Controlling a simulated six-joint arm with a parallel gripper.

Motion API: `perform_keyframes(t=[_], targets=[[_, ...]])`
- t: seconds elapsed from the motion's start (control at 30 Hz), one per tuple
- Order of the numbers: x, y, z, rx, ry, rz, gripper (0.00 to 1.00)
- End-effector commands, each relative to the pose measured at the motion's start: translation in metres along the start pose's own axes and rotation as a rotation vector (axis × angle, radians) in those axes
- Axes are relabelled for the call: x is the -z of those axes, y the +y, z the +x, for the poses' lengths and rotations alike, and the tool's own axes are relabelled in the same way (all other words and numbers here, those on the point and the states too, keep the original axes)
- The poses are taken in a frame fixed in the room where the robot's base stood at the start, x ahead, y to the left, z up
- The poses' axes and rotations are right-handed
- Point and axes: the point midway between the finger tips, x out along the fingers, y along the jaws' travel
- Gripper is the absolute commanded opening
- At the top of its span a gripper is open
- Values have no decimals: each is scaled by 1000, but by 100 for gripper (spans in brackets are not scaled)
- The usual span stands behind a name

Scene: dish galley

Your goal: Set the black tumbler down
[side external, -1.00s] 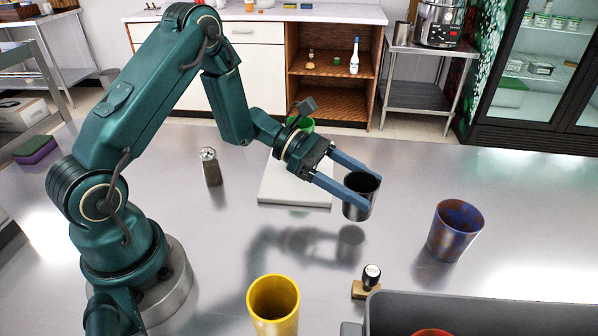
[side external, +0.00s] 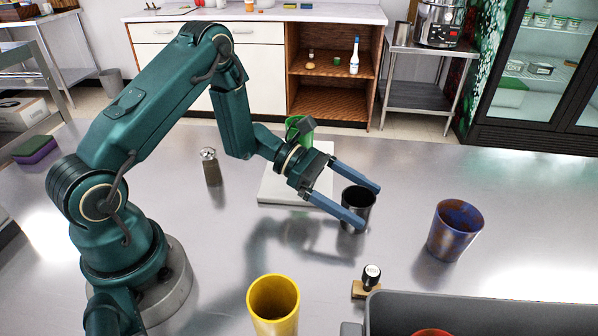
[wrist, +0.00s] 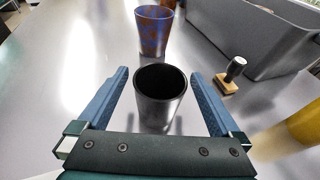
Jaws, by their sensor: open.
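The black tumbler (side external: 357,208) stands upright on the steel table in the side view, mouth up. It also shows in the wrist view (wrist: 158,108), between the two fingers. My gripper (side external: 362,205) is open around the tumbler, one blue finger on each side. In the wrist view (wrist: 159,95) a gap shows between the tumbler and each finger, so it is apart from both. The side of the tumbler facing the side camera is partly hidden by the near finger.
A blue-and-rust cup (side external: 455,231) stands to the right. A wooden stamp (side external: 367,283) and a grey bin (side external: 480,312) are in front, with a yellow cup (side external: 273,304) nearer the camera. A white board (side external: 290,190) with a green cup (side external: 300,128) lies behind; a shaker (side external: 210,167) stands left.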

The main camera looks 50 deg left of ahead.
Motion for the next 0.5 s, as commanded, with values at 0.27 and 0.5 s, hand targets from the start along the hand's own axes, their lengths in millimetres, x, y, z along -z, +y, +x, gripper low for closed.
perform_keyframes(t=[0.27, 0.5], targets=[[-2, 2, -28, -8, -1, -1, 100], [-2, 2, -74, -9, -1, 0, 100]])
